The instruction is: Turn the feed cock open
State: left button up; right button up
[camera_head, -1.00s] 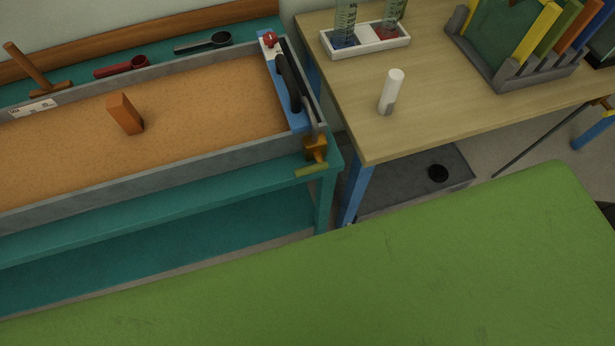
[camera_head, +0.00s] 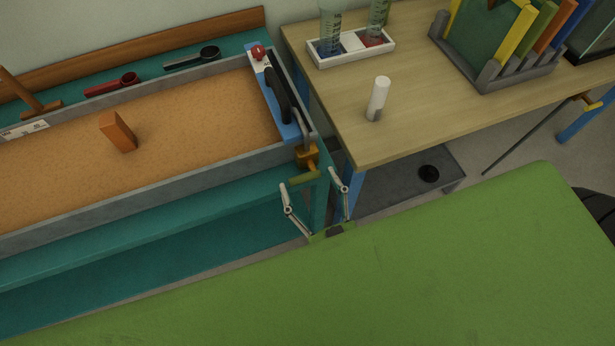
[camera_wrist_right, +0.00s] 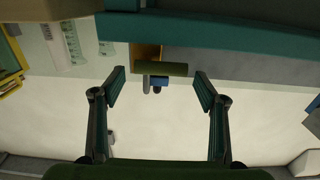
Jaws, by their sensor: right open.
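The feed cock is a brass-coloured body (camera_head: 306,155) on the near right end of the flume, with an olive handle (camera_head: 304,177) below it, lying crosswise. In the right wrist view the olive handle (camera_wrist_right: 165,68) lies crosswise just beyond my fingertips, with part of the brass body (camera_wrist_right: 147,51) behind it. My right gripper (camera_head: 309,180) is open and empty, its two fingers spread on either side of the handle in the head view. The wrist view also shows the open fingers (camera_wrist_right: 160,77) with the handle between their lines. I see no contact. My left gripper is out of view.
The flume's grey wall (camera_head: 150,190) runs left from the cock, above a teal stand (camera_head: 120,270). A wooden table (camera_head: 440,110) stands close on the right, with a white cylinder (camera_head: 379,94) on it. A grey low shelf (camera_head: 400,190) lies beneath the table.

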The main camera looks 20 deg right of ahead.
jog(key=shift+w, duration=0.65)
jog(key=c, duration=1.1)
jog(key=shift+r, duration=0.1)
